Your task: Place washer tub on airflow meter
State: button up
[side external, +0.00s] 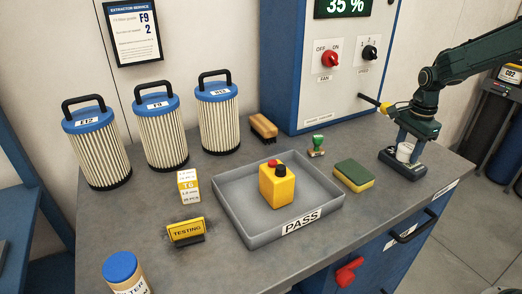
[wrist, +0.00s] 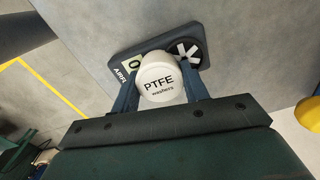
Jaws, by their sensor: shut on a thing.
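The washer tub (wrist: 160,84) is small and white, with "PTFE washers" on its lid. My gripper (wrist: 161,72) is shut on it, one finger on each side. The airflow meter (wrist: 122,62) is a dark flat slab with a green display and a round fan, lying beneath the tub. In the side view the tub (side external: 404,152) is upright over the meter (side external: 403,168) at the bench's right end, between the fingers of my gripper (side external: 409,147). I cannot tell whether the tub touches the meter.
A green and yellow sponge (side external: 354,175) and a green-handled stamp (side external: 317,146) lie left of the meter. A grey PASS tray (side external: 237,200) holds a yellow box with a red button (side external: 276,187). A blue cabinet (side external: 294,70) stands behind. The bench edge is close on the right.

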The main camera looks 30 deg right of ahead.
aim_at(409, 148)
jog(key=o, duration=1)
notch_tip(409, 148, up, 12)
jog(key=shift+s+r, duration=0.1)
jog(key=shift+r, duration=0.05)
dwell(0.6)
jog(key=s+a+r+n+t, duration=0.3)
jog(key=s+a+r+n, duration=0.4)
jog(key=s+a+n, duration=0.4)
jog(key=s+a+f+n, duration=0.1)
jog(key=s+a+n, duration=0.1)
jog(key=s+n, duration=0.1)
jog(key=s+a+f+n+t, duration=0.1)
jog(key=s+a+n, duration=0.1)
jog(key=s, duration=0.3)
jog(key=s+a+f+n+t, duration=0.1)
jog(key=s+a+n, duration=0.1)
jog(key=s, duration=0.3)
jog(key=shift+a+f+n, duration=0.25)
jog(key=shift+a+n, duration=0.1)
jog(key=shift+n, duration=0.55)
